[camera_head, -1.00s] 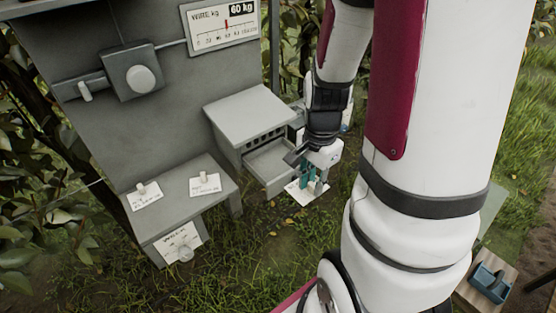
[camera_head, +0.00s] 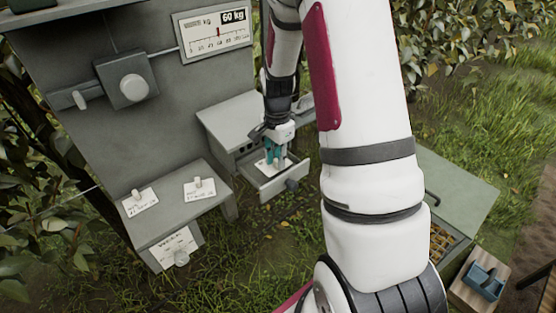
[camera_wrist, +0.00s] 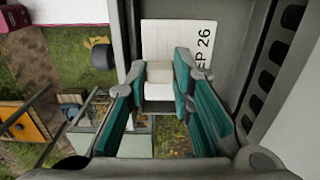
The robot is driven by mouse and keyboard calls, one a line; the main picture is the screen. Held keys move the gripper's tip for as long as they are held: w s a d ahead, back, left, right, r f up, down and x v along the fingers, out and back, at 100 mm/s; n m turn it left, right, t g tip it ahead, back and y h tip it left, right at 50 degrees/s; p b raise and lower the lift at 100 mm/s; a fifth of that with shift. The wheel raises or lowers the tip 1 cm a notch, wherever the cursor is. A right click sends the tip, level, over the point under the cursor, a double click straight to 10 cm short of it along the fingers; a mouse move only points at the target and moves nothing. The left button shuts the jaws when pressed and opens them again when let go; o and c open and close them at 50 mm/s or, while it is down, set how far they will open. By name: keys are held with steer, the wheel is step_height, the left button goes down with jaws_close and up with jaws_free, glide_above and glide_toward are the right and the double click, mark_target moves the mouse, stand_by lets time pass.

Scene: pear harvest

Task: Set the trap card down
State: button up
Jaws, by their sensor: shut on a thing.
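The trap card is a white card with a pale block-shaped grip on it; in the wrist view the card (camera_wrist: 204,38) shows black print reading "P 26". My gripper (camera_wrist: 158,88) has its teal fingers on either side of the pale grip and is shut on it. In the head view my gripper (camera_head: 275,157) points down over the pulled-out drawer (camera_head: 287,184) of the grey box. The card (camera_head: 262,167) shows within the drawer's outline, beneath the fingers. I cannot tell whether it touches the drawer floor.
Two similar cards with pegs, a left one (camera_head: 140,201) and a right one (camera_head: 199,188), lie on the grey shelf (camera_head: 170,210). A grey panel with a dial (camera_head: 133,76) and a scale (camera_head: 213,31) stands behind.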

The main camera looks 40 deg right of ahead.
steer(key=shift+f, duration=0.55)
steer(key=shift+f, duration=0.4)
steer(key=shift+f, duration=0.25)
steer(key=o, duration=0.5)
steer(key=shift+c, duration=0.2)
steer(key=shift+r, duration=0.1)
